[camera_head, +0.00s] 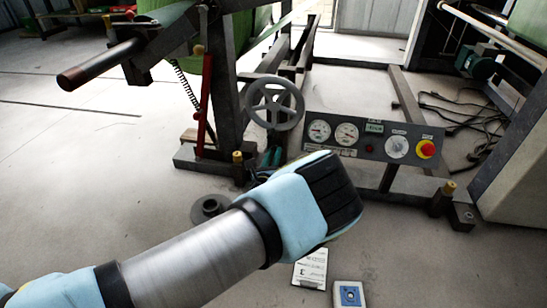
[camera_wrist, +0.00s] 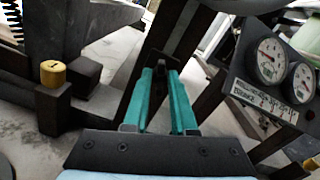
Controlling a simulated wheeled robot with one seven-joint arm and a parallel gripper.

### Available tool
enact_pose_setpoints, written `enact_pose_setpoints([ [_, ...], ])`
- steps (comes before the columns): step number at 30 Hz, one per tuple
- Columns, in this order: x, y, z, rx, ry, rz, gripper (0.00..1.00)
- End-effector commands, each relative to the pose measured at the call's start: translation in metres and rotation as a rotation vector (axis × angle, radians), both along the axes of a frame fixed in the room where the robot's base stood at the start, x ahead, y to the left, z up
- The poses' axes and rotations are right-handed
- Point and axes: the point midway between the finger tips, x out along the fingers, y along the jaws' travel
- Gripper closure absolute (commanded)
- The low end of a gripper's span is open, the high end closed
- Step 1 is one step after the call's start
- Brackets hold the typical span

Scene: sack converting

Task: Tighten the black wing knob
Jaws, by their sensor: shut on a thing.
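My gripper (camera_wrist: 161,74) has two teal fingers that reach forward in the wrist view. Their tips are shut on the small black wing knob (camera_wrist: 160,64), which shows as a dark piece between them against a dark steel post. The fingers hide most of the knob, and its wing angle cannot be told. In the head view the gripper (camera_head: 272,157) shows only as a bit of teal beyond my wrist, below the grey handwheel. The knob cannot be made out there.
A grey handwheel (camera_head: 274,104) stands just above my gripper. A control panel (camera_head: 372,139) with gauges and a red stop button (camera_head: 426,149) is close on the right. A yellow-capped post (camera_wrist: 53,74) stands to the left. A clipboard (camera_head: 310,269) and a blue-edged box (camera_head: 349,294) lie on the floor.

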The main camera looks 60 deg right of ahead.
Motion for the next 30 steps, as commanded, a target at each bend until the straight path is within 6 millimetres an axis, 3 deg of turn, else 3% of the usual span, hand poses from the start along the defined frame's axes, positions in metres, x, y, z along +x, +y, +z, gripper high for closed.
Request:
enact_pose_setpoints([
  [20, 0.0005, 0.0009, -0.0012, 0.021, -0.055, 0.002, 1.0],
  [21, 0.0005, 0.0009, -0.0012, 0.021, -0.055, 0.002, 0.71],
  [28, 0.0002, 0.0005, -0.0006, 0.02, -0.056, 0.001, 0.45],
  [30, 0.0001, 0.0004, -0.0005, 0.019, -0.055, 0.001, 0.45],
])
